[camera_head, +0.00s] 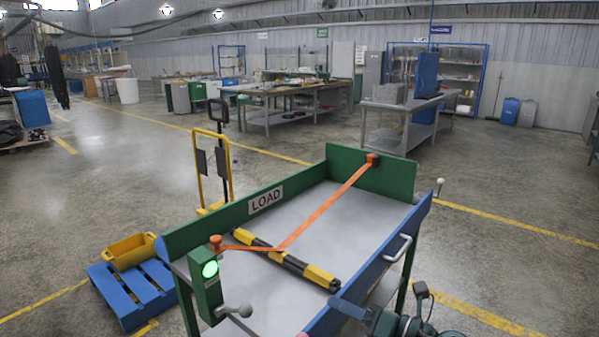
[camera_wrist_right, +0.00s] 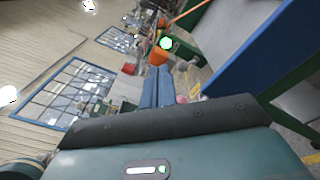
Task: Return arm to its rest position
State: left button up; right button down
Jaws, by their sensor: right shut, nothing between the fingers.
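My right arm (camera_head: 415,322) shows at the bottom right of the head view. My right gripper (camera_head: 338,304) points left, in front of the blue side rail (camera_head: 352,280) of a workbench. In the right wrist view the two blue fingers of the gripper (camera_wrist_right: 157,72) lie together, shut and empty. I cannot tell whether the fingers touch the rail. My left arm and gripper are not in view.
The grey bench top (camera_head: 345,215) has a green LOAD board. An orange strap (camera_head: 325,205) crosses it above a yellow-black bar (camera_head: 285,260). A green-lit box (camera_head: 207,290) stands at the near corner. A blue pallet (camera_head: 125,295) lies left. Floor on the right is clear.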

jog(key=s+d+f+m+h, duration=0.2)
jog(key=s+f+m+h, duration=0.3)
jog(key=m, duration=1.2)
jog(key=s+d+f+m+h, duration=0.3)
jog(key=s+f+m+h, duration=0.3)
jog(key=s+f+m, duration=0.8)
jog(key=s+m+p, duration=0.1)
jog(key=s+m, duration=0.1)
jog(key=shift+d+f+m, duration=0.15)
jog(key=shift+f+m, duration=0.1)
jog(key=shift+m, duration=0.15)
